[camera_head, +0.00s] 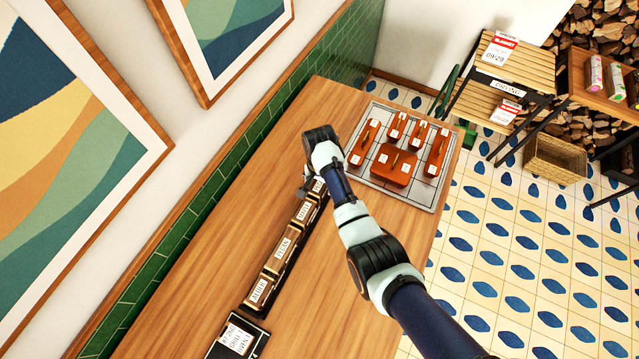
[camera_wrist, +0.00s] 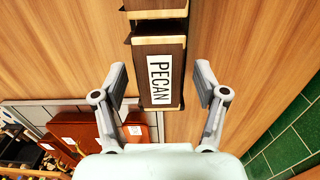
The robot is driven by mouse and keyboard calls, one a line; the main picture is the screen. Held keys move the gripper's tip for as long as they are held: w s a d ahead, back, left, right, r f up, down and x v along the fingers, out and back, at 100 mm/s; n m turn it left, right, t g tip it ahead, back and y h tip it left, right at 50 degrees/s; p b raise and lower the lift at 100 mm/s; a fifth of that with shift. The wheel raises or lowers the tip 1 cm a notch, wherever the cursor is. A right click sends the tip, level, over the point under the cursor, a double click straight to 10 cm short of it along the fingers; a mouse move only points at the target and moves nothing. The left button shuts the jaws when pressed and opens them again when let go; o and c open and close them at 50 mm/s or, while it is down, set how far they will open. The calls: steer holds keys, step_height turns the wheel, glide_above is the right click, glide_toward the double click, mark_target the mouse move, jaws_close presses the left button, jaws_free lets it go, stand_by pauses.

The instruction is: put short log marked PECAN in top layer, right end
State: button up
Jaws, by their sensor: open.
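A short log marked PECAN (camera_wrist: 162,78), dark brown with a pale label, lies between the fingers of my gripper (camera_wrist: 160,88) in the wrist view. My gripper is open, with a visible gap on both sides of the log, and it is not holding it. In the head view my gripper (camera_head: 310,190) is over the far end of a row of dark, labelled logs on the wooden counter. It partly hides the log there (camera_head: 318,187). Nearer logs in this row (camera_head: 284,247) also carry pale labels, too small to read surely.
A dark board with a white card (camera_head: 237,336) lies at the row's near end. A grey tray (camera_head: 437,202) with several red-brown handled pieces stands on the counter to the right of my gripper. A green-tiled wall (camera_head: 205,195) runs along the left. The counter between (camera_head: 375,240) is mostly bare.

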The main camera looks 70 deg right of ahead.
step_height(320, 180, up, 12)
steer(key=p, duration=0.1)
steer(key=shift+f, duration=0.15)
stand_by(0.3)
steer(key=w+a+r+n+t+h, duration=0.25)
steer(key=w+a+n, duration=0.35)
steer(key=w+a, duration=0.45)
steer(key=w+a+r+n+t, duration=0.1)
steer(key=a+r+n+t, duration=0.25)
steer(key=a, duration=0.55)
steer(key=w+a+r+n+t, duration=0.25)
steer(key=a+r+n, duration=0.2)
steer(key=a, duration=0.45)
steer(key=s+a+r+n+t+y, duration=0.3)
steer(key=s+a+r+n+t, duration=0.15)
steer(key=a+r, duration=0.65)
step_height(320, 180, up, 11)
steer(key=p, duration=1.2)
steer(key=shift+s+a+n+p, duration=0.15)
steer(key=shift+s+n+p, duration=0.15)
steer(key=shift+n, duration=0.05)
steer(key=shift+h, duration=0.25)
